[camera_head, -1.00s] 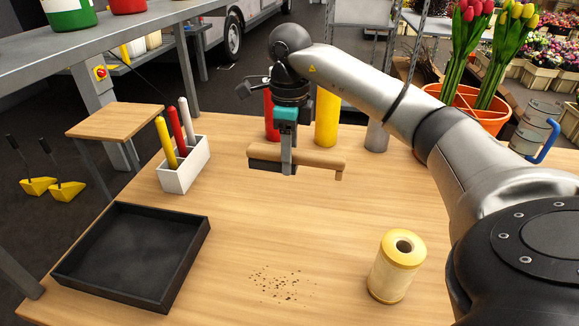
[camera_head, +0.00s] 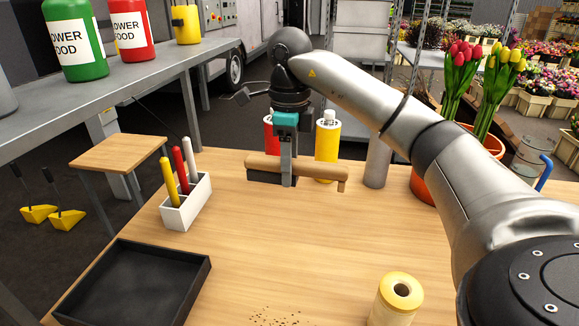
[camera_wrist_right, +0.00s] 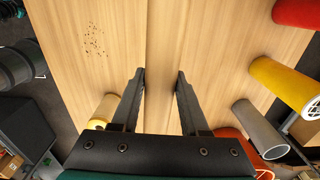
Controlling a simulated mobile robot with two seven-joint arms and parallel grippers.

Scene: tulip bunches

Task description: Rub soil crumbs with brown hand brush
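The brown hand brush (camera_head: 320,171) has a wooden handle and a dark bristle block under its left end. My right gripper (camera_head: 287,172) is shut on the handle, which lies across the head view and seems held above the table. In the right wrist view the handle (camera_wrist_right: 165,35) runs between the two fingers (camera_wrist_right: 161,75). The soil crumbs (camera_head: 274,319) lie scattered on the wooden table at the bottom edge of the head view, partly cut off. They also show in the right wrist view (camera_wrist_right: 93,40). My left gripper is not in view.
A black tray (camera_head: 198,272) stands front left and a white pen holder (camera_head: 187,211) behind it. A yellow-topped spool (camera_head: 396,300) is right of the crumbs. Red and yellow bottles (camera_head: 326,150), a grey cylinder (camera_head: 377,163) and a tulip pot line the back. The middle table is clear.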

